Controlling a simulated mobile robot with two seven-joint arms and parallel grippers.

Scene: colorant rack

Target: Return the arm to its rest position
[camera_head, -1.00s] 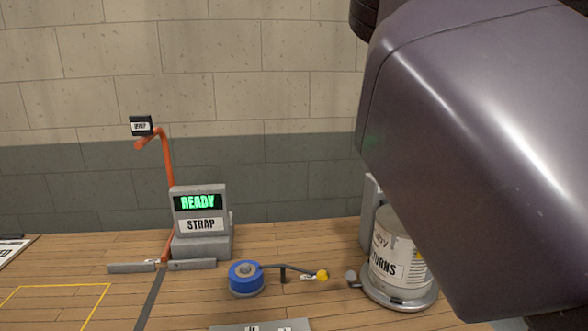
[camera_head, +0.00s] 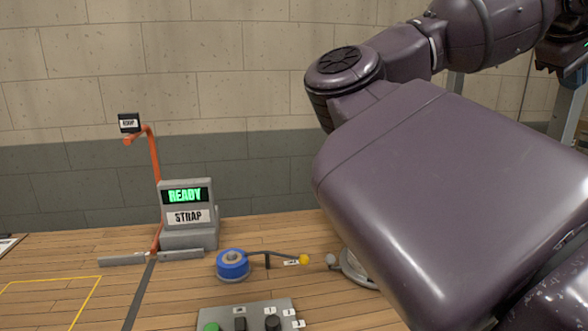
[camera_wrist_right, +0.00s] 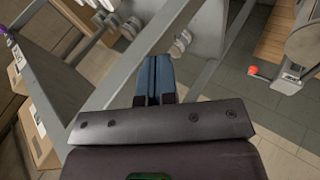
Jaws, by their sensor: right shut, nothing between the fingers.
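My right arm (camera_head: 440,190) fills the right half of the head view, raised above the wooden bench, with its far end bent toward the top right corner. My right gripper shows at the right edge of the head view, partly cut off. In the right wrist view the blue fingers of my right gripper (camera_wrist_right: 154,78) are together, with nothing between them. They point toward a grey metal frame (camera_wrist_right: 100,90); I cannot tell the gap between them. My left gripper is not in view.
On the bench stand a STRAP unit (camera_head: 187,215) with a lit READY sign, an orange post (camera_head: 154,180), a blue reel (camera_head: 233,265) and a control box (camera_head: 245,314). A round metal base (camera_head: 352,270) is mostly hidden behind my arm. Boxes (camera_wrist_right: 35,120) sit left in the wrist view.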

